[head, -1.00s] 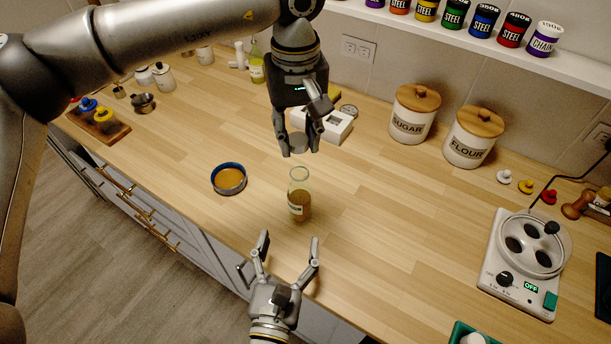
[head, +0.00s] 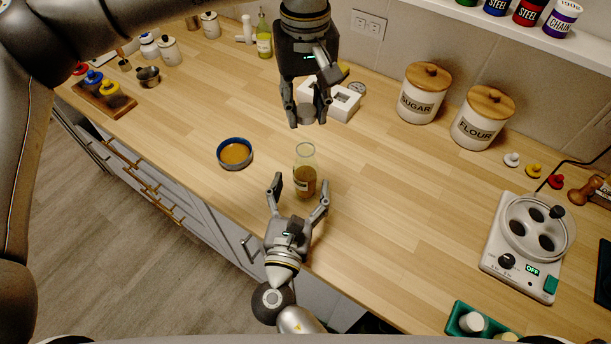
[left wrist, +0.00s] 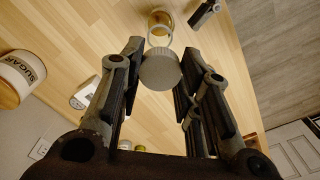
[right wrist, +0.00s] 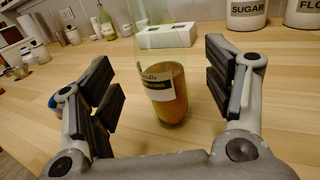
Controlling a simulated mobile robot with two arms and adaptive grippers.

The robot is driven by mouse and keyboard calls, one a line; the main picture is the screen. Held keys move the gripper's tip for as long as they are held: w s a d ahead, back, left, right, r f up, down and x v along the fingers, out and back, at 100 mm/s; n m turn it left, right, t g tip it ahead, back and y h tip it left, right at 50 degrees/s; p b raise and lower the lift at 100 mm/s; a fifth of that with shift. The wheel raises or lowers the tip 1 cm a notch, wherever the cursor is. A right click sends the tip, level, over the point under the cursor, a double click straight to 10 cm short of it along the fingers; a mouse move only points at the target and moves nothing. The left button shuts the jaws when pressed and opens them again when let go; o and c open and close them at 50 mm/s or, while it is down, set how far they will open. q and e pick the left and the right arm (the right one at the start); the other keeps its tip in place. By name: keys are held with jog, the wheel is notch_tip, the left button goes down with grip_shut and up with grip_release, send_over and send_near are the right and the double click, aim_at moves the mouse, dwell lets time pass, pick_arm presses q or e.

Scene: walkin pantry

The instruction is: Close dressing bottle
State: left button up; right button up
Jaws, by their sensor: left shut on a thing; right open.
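The dressing bottle (head: 305,178) stands upright and uncapped on the counter, a clear glass bottle with brown dressing and a label. It also shows in the right wrist view (right wrist: 170,85). My left gripper (head: 308,112) is above and behind it, shut on a round grey cap (left wrist: 160,69), held apart from the bottle. My right gripper (head: 301,190) is open in front of the bottle, its fingers to either side and not touching it. In the left wrist view, the open bottle mouth (left wrist: 160,22) shows beyond the cap.
A blue-rimmed bowl (head: 235,154) sits left of the bottle. A white box (head: 343,104) lies behind it. Sugar (head: 421,98) and flour (head: 480,122) canisters stand at the back right. A white appliance (head: 515,250) is far right. The counter right of the bottle is clear.

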aim_at(306, 143)
pick_arm(q)
jog(key=shift+w, duration=0.1)
pick_arm(e)
jog(key=w, duration=0.2)
jog(key=w+d, duration=0.1)
jog(key=w, duration=0.2)
jog(key=shift+w, duration=0.1)
jog(key=shift+c, duration=0.2)
jog(key=c, duration=1.5)
pick_arm(q)
jog(key=shift+f, duration=2.5)
jog(key=shift+f, duration=0.1)
jog(key=shift+f, duration=0.8)
jog(key=shift+f, duration=0.55)
pick_arm(e)
grip_shut()
